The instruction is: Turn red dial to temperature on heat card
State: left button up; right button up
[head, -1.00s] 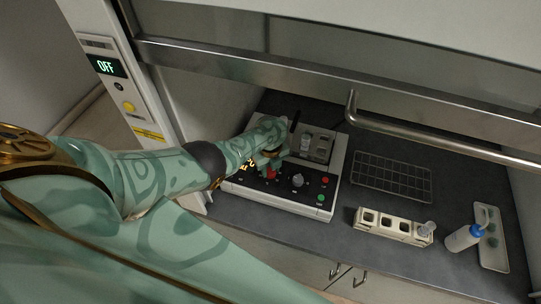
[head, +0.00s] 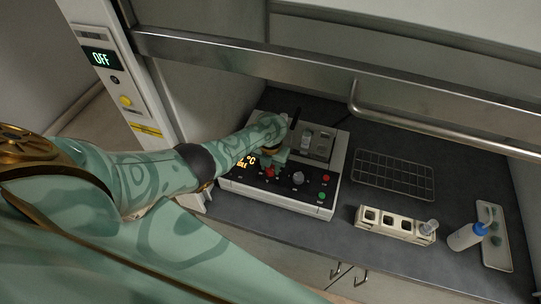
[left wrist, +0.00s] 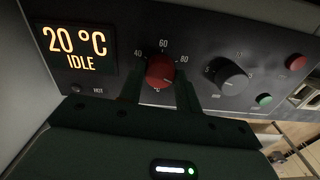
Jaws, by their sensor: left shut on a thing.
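The red dial (left wrist: 160,70) sits on the black front panel of the heating unit (head: 325,212), with 40, 60 and 80 marked around it. It also shows in the head view (head: 269,173). My left gripper (left wrist: 160,78) has a finger on each side of the dial and is shut on it; it shows in the head view too (head: 275,160). The display (left wrist: 75,47) reads 20 °C, IDLE. I cannot make out the dial's pointer clearly. I see no readable heat card. My right gripper is not in view.
Right of the red dial are a grey knob (left wrist: 231,77), a red button (left wrist: 296,61) and a green button (left wrist: 264,99). A wire rack (head: 393,176), a white vial holder (head: 396,223) and a blue-capped bottle (head: 465,237) stand to the right. The raised sash (head: 330,67) crosses above.

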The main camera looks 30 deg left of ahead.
pick_arm(q)
jog(key=shift+s+m, duration=0.1)
jog(key=shift+m, duration=0.8)
jog(key=o, duration=1)
notch_tip(320, 180, up, 16)
jog(key=p, duration=0.5)
jog(key=shift+r, duration=0.15)
